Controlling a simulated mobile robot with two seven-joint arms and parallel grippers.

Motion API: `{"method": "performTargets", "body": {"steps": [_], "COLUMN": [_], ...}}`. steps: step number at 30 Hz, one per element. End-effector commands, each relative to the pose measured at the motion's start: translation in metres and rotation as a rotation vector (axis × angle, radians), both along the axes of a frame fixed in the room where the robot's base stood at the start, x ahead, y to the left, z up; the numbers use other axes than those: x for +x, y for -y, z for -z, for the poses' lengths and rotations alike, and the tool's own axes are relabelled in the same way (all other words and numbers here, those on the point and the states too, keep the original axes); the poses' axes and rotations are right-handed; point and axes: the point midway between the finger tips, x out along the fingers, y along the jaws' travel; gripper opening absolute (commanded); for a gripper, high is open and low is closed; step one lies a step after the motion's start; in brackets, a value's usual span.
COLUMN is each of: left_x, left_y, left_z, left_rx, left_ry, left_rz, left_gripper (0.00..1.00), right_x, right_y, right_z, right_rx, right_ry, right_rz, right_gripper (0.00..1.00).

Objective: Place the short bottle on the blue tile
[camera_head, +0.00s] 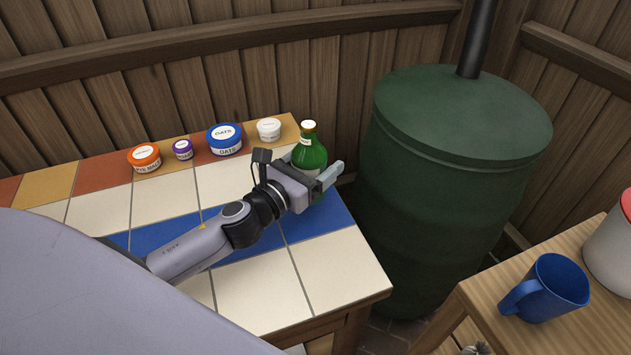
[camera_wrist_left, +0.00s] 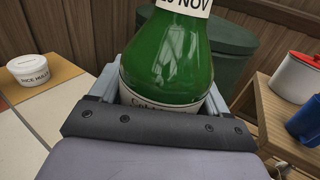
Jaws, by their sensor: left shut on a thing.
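The short bottle (camera_head: 308,152) is green glass with a white cap and label. It stands upright at the right end of the tiled table, over or beside the blue tile strip (camera_head: 333,219). My left gripper (camera_head: 328,178) is shut around its lower body. In the left wrist view the bottle (camera_wrist_left: 168,58) fills the space between the fingers. The bottle's base is hidden behind the gripper, so I cannot tell whether it touches the tile. My right gripper is not in view.
Several labelled tubs, orange (camera_head: 144,158), purple (camera_head: 183,149), blue (camera_head: 224,139) and white (camera_head: 269,129), line the table's back edge. A large green barrel (camera_head: 440,180) stands right of the table. A wooden table (camera_head: 480,285) at right holds a blue mug (camera_head: 549,289) and a white pot (camera_head: 612,250).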

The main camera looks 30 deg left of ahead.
Motion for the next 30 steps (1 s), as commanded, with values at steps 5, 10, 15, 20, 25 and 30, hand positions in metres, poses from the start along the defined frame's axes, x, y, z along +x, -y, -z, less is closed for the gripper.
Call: {"method": "performTargets", "body": {"steps": [5, 10, 15, 20, 25, 30], "left_x": [0.0, 0.0, 0.0, 0.0, 0.0, 0.0], "left_y": [0.0, 0.0, 0.0, 0.0, 0.0, 0.0], "left_z": [0.03, 0.037, 0.036, 0.04, 0.042, 0.041], "left_rx": [-0.003, -0.001, 0.0, 0.0, 0.001, 0.001], "left_ry": [-0.001, 0.003, 0.003, 0.002, -0.003, -0.003], "left_rz": [-0.002, 0.0, 0.0, 0.0, 0.0, -0.001], "left_gripper": [0.21, 0.21, 0.21, 0.21, 1.0, 1.0], "right_x": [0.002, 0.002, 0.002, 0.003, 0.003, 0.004], "right_y": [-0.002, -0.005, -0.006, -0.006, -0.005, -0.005], "right_z": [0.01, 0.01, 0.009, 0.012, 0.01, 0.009], "right_rx": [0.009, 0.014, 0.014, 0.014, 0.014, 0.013], "right_ry": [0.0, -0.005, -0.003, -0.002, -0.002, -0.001], "right_rz": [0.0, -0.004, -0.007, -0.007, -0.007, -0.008], "right_gripper": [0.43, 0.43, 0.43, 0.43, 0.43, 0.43]}}
